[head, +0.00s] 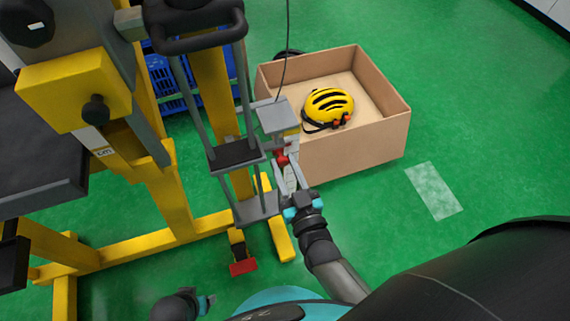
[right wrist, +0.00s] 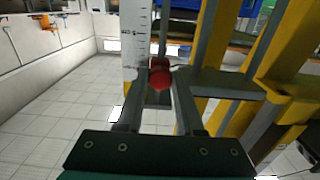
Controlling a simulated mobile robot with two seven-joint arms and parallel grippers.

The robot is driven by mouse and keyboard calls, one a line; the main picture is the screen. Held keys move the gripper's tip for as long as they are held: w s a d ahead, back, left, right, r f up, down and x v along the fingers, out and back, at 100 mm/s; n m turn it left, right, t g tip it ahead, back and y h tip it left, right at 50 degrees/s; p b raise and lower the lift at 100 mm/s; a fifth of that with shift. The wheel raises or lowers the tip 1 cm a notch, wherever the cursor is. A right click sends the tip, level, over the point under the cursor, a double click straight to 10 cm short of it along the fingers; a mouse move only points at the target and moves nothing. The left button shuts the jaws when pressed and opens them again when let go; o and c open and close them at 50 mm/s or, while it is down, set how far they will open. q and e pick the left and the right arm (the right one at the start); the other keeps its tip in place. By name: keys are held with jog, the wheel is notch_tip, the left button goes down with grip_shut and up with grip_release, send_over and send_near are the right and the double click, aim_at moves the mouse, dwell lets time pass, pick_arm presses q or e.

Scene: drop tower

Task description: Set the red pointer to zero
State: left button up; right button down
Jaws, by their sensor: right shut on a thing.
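The red pointer (head: 282,160) sits beside the upright white scale (head: 292,177) on the yellow and grey tower. In the right wrist view the red pointer (right wrist: 160,77) is between my fingertips, in front of the ruled scale (right wrist: 137,40). My right gripper (head: 287,172) reaches up from below and is shut on the pointer; its fingers also show in the right wrist view (right wrist: 159,88). The scale's numbers are too small to read, so the pointer's exact reading cannot be told. My left gripper (head: 205,303) is low in the head view, away from the tower, its jaws unclear.
An open cardboard box (head: 355,155) with a yellow helmet (head: 328,103) stands right of the tower. Blue crates (head: 168,85) are behind the yellow frame (head: 110,255). Grey rods and plates stand close beside the pointer.

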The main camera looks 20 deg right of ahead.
jog(key=shift+w+r, duration=0.1)
jog(key=shift+r, duration=0.2)
jog(key=c, duration=0.5)
grip_release()
jog(key=shift+c, duration=0.2)
jog(key=shift+f, duration=0.1)
jog(key=shift+a+f, duration=0.1)
jog(key=shift+f, duration=0.05)
